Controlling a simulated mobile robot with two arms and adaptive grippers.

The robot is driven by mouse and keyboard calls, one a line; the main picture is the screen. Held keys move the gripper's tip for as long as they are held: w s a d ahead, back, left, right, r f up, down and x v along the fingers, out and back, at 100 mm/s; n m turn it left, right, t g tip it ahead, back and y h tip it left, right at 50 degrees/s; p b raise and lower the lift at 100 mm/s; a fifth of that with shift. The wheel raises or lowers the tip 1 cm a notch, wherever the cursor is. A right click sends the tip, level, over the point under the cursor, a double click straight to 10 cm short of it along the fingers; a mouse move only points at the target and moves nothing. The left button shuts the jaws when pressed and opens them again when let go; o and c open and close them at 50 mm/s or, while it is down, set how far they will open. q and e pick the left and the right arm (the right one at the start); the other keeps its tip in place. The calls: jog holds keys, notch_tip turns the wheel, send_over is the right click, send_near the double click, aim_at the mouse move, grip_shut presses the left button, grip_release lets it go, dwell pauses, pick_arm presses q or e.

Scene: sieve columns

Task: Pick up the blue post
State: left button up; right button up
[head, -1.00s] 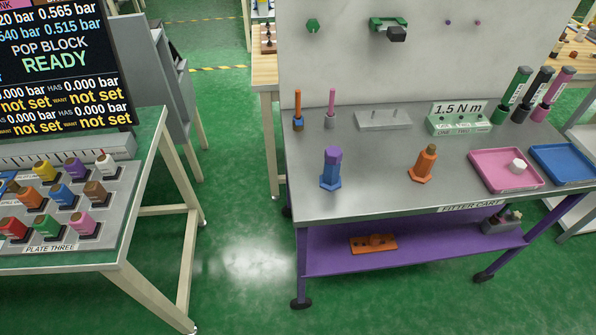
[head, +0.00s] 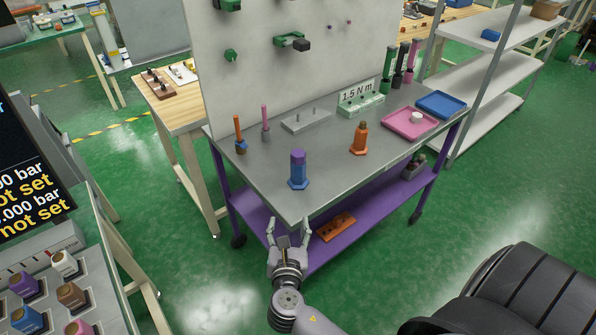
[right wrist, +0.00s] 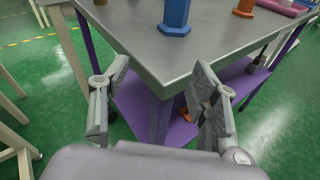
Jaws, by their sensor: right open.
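The blue post (head: 298,171) stands upright on the grey top of the fitter cart, near its front left corner. It has a hexagonal blue base and a purple upper part. In the right wrist view the blue post (right wrist: 174,18) shows at the top, cut off by the frame edge. My right gripper (head: 287,228) is open and empty, in front of the cart's near edge, apart from the post. Its two spread fingers also show in the right wrist view (right wrist: 158,105). My left gripper is not in view.
An orange post (head: 359,139) stands right of the blue one. Behind are a grey block with pins (head: 305,120), thin orange and pink rods, and a green torque stand (head: 362,104). Pink (head: 408,124) and blue trays lie at right. The cart's front edge (head: 345,199) lies close to my right gripper.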

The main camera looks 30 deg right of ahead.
jog(key=n+t+h, duration=0.1)
jog(key=h, duration=0.1)
send_near(298, 160)
jog(key=x, duration=0.2)
jog(key=p+x, duration=0.1)
jog(key=x, duration=0.1)
jog(key=p+x, duration=0.1)
jog(key=x, duration=0.1)
jog(key=shift+r, duration=0.25)
jog(key=shift+p+x, duration=0.4)
jog(key=shift+x, duration=2.55)
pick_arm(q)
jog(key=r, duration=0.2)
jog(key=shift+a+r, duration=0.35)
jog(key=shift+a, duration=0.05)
pick_arm(e)
jog(key=shift+f, duration=0.2)
grip_shut()
